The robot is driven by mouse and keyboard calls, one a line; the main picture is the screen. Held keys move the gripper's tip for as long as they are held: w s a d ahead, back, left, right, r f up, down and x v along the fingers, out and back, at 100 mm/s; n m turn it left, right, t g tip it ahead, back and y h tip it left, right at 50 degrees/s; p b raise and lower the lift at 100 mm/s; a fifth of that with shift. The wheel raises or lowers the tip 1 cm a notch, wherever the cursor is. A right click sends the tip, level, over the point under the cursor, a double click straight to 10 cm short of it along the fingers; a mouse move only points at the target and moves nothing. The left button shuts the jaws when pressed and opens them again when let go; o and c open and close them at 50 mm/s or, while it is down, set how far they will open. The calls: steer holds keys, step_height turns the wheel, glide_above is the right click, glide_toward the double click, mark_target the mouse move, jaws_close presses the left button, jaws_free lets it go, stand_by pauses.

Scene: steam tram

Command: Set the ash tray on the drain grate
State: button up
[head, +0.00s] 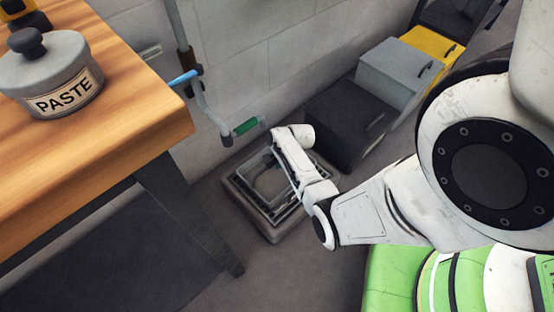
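The drain grate (290,216) is a dark slotted square in a raised brown-grey surround on the floor, below the wall pipe. A shallow grey square shape with a pale rim (244,181) shows over the grate; it looks like the ash tray. I cannot tell whether it rests on the grate or hangs just above it. My arm reaches in from the right, and its white wrist is over the right side of the grate. The wrist hides my gripper's fingertips, so I cannot see whether they hold the tray.
A wooden table (110,150) with a grey paste pot (48,75) stands at left, its dark leg close to the grate. A pipe with a blue lever (185,78) and green handle (245,127) runs down the wall. Black, grey and yellow boxes (395,70) line the wall at right.

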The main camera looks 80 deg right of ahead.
steer(key=o, duration=0.4)
steer(key=shift+s, duration=0.1)
steer(key=p+v, duration=0.6)
steer(key=v, duration=0.4)
steer(key=shift+s+r, duration=0.1)
steer(key=shift+r, duration=0.3)
steer(key=shift+a, duration=0.1)
steer(key=w+a+r+n+g+y, duration=0.1)
steer(key=a+r+n, duration=0.3)
steer(key=a+n, duration=0.35)
steer(key=w+a+r+n+g, duration=0.1)
steer(key=w+a+r+n, duration=0.15)
steer(key=a+n, duration=0.5)
steer(key=s+a+r+n+g, duration=0.1)
steer(key=s+a+r+n, duration=0.4)
steer(key=a+r+n, duration=0.55)
steer(key=shift+m, duration=0.85)
steer(key=r+p, duration=0.9)
steer(key=a+r+p, duration=0.1)
steer(key=r+p, duration=0.8)
steer(key=s+r+p, duration=0.1)
steer(key=r+p, duration=0.8)
steer(key=p, duration=0.1)
steer(key=shift+a, duration=0.4)
